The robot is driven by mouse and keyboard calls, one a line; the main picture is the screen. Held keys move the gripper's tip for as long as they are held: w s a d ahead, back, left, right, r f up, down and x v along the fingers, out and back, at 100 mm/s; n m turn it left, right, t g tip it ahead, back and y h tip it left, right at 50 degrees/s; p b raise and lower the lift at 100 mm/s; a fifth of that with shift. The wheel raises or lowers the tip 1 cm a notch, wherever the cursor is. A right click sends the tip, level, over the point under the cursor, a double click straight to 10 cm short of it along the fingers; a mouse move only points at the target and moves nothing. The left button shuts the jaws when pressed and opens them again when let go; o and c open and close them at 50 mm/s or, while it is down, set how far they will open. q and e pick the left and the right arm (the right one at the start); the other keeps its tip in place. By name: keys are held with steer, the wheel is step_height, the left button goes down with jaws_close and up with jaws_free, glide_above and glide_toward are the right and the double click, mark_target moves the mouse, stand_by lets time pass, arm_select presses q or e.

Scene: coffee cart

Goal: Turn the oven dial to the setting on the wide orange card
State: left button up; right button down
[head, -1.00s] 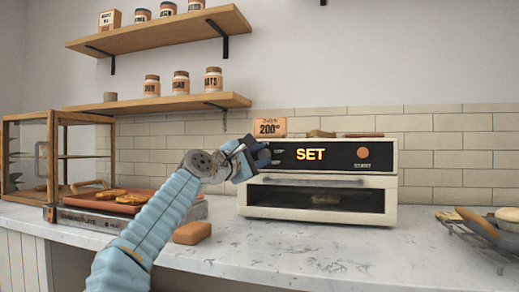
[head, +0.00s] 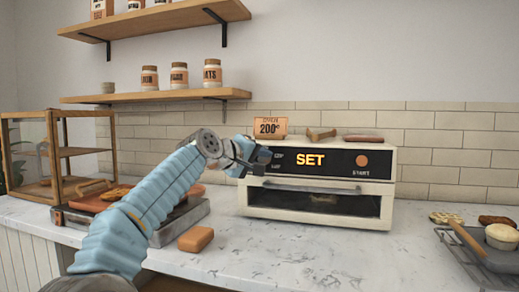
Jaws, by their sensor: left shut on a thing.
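A cream oven (head: 318,206) with a black control panel stands on the counter. Its display (head: 310,159) reads "SET" in yellow letters, and a round orange start button (head: 362,160) is at the right of the panel. The wide orange card (head: 270,127) stands on top of the oven at the left and reads "OVEN 200°". My left gripper (head: 262,158) is at the left end of the panel, shut on what seems to be the oven dial. The gripper hides the dial and most of the markings around it. My right gripper is not in view.
A hotplate with a terracotta tray (head: 92,203) and a wooden display case (head: 60,150) stand at left. An orange block (head: 195,239) lies on the counter before the oven. A wire rack (head: 470,262) with a pan is at right. Shelves (head: 155,95) with jars hang above.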

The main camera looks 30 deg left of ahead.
arm_select(q)
steer(key=shift+d+m+g+y+p, duration=0.1)
steer(key=shift+m+g+y+p, duration=0.3)
steer(key=shift+m, duration=0.3)
steer(key=shift+d+m+g+y, duration=0.1)
steer(key=shift+m+g+y, duration=0.25)
steer(key=shift+m, duration=0.65)
steer(key=m+g+y, duration=0.1)
steer(key=m+y, duration=0.1)
steer(key=m, duration=0.1)
steer(key=shift+w, duration=0.1)
steer(key=m+y, duration=0.2)
steer(key=m, duration=0.1)
steer(key=shift+d+g+y, duration=0.15)
steer(key=shift+g+y, duration=0.1)
steer(key=shift+d+f+m+y, duration=0.15)
steer(key=shift+m+y, duration=0.65)
steer(key=shift+m, duration=0.4)
steer(key=shift+m+y+b, duration=0.6)
steer(key=shift+m+y, duration=0.2)
steer(key=shift+m, duration=0.4)
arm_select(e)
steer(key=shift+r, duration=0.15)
